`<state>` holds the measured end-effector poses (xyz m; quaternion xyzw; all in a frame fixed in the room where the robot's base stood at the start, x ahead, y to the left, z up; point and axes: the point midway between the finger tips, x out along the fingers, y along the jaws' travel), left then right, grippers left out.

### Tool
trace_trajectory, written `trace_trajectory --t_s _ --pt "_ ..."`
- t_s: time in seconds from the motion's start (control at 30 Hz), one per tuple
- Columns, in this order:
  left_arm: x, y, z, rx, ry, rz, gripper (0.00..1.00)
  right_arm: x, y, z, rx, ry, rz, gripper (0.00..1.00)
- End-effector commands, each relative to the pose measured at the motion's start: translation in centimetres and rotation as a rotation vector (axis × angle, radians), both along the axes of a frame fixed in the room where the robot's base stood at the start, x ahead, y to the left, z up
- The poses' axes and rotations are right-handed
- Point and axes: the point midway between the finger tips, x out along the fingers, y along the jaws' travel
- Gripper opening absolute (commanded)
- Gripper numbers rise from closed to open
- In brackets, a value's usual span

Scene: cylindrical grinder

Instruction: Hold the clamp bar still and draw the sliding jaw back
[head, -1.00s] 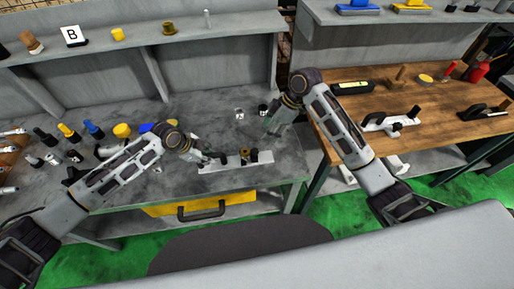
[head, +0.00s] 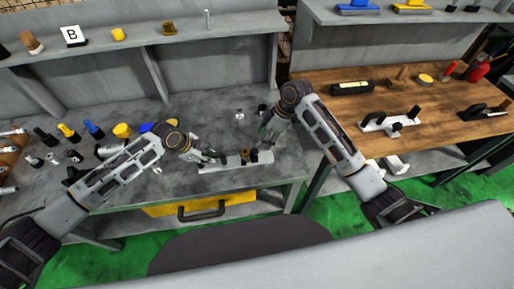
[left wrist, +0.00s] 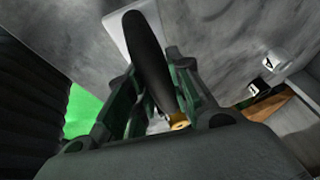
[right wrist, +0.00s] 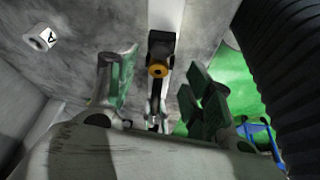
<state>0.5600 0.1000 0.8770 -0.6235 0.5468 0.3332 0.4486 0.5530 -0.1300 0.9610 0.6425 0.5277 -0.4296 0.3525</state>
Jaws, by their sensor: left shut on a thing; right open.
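The clamp bar (head: 235,164) is a pale, flat bar lying near the front edge of the grey bench. My left gripper (head: 219,158) is shut on its long black handle (left wrist: 148,50), which stands between the fingers in the left wrist view. The sliding jaw (head: 252,155) is a dark block on the bar. In the right wrist view a dark block (right wrist: 161,42) with a brass-yellow ring shows ahead, between the fingers and beyond their tips. My right gripper (right wrist: 160,88) is open and empty, above and behind the bar's right end in the head view.
A small white block marked A (head: 240,114) lies behind the bar. Several tool holders and a yellow cap (head: 122,130) crowd the bench's left side. A wooden table (head: 430,95) stands to the right.

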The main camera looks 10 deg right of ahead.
Motion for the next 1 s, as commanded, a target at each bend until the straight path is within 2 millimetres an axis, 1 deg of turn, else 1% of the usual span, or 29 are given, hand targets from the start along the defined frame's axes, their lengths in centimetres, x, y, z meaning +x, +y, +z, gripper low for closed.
trace_trajectory --t_s 0.03,0.3,0.53,0.73,1.0 --pt "0.0 0.0 0.0 0.001 0.000 0.000 0.00 0.0 0.4 -0.7 0.003 0.003 0.000 0.51" --pt "0.0 0.0 0.0 0.001 0.000 0.000 0.00 0.3 1.7 -4.0 0.001 0.002 -0.001 0.51" --pt "0.0 0.0 0.0 0.001 0.000 0.000 0.00 0.5 2.6 -6.3 0.001 0.001 0.000 0.51" --pt "0.0 0.0 0.0 0.001 0.000 0.000 0.00 0.6 3.0 -7.2 0.001 0.000 0.000 0.51" --pt "0.0 0.0 0.0 0.001 0.000 0.000 0.00 0.6 3.0 -7.3 0.000 0.000 0.000 0.51"
